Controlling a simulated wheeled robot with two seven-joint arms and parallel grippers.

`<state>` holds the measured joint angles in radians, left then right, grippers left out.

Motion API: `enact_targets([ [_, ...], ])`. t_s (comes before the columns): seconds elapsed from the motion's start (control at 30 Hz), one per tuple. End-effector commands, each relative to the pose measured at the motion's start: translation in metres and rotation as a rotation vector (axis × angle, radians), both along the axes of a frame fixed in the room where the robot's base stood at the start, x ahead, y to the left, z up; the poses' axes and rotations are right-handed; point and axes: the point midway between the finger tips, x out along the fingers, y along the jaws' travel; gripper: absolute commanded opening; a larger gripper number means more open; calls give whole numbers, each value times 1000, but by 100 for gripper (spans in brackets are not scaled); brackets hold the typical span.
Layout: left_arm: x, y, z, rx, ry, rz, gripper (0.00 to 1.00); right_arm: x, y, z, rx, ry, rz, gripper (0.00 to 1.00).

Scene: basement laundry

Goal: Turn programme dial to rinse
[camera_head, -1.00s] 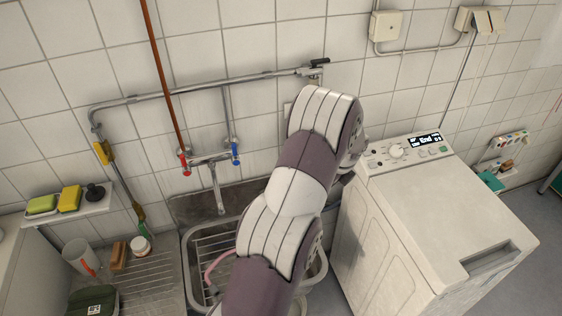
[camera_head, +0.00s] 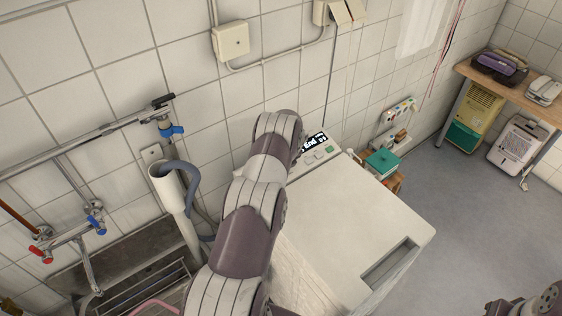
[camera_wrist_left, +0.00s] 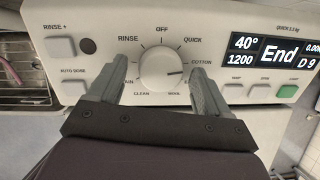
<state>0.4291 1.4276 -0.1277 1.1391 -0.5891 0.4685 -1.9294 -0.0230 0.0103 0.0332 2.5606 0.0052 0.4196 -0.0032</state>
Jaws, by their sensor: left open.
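The programme dial (camera_wrist_left: 163,68) is a round white knob on the washing machine's panel, seen in the left wrist view. Its dark pointer mark faces right, near the COTTON label. The RINSE label is at its upper left, with OFF at the top. My left gripper (camera_wrist_left: 158,72) is open, with one finger on each side of the dial and gaps to it. The display (camera_wrist_left: 278,52) reads End, 40° and 1200. In the head view my left arm hides the dial and gripper; the washing machine (camera_head: 365,225) stands beneath it. My right gripper is not seen.
A sink (camera_head: 140,290) with wall taps lies left of the machine, and a grey hose on a white pipe (camera_head: 175,190) stands between. Open floor (camera_head: 465,210) lies to the right.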

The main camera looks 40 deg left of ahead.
Motion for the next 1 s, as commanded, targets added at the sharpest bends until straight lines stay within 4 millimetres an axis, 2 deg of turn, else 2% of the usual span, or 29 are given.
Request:
enact_targets([
  [0.13,0,0,0,0,0,0,79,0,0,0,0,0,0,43],
  [0.17,0,0,0,0,0,0,71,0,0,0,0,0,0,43],
  [0.3,0,0,0,0,-1,0,25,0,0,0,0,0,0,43],
  [0.33,0,0,0,-1,-1,1,24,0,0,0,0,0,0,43],
  [0.67,1,0,-1,-1,-10,25,24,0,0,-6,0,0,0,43],
  [1.0,2,1,-4,-17,-70,225,24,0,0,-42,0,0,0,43],
])
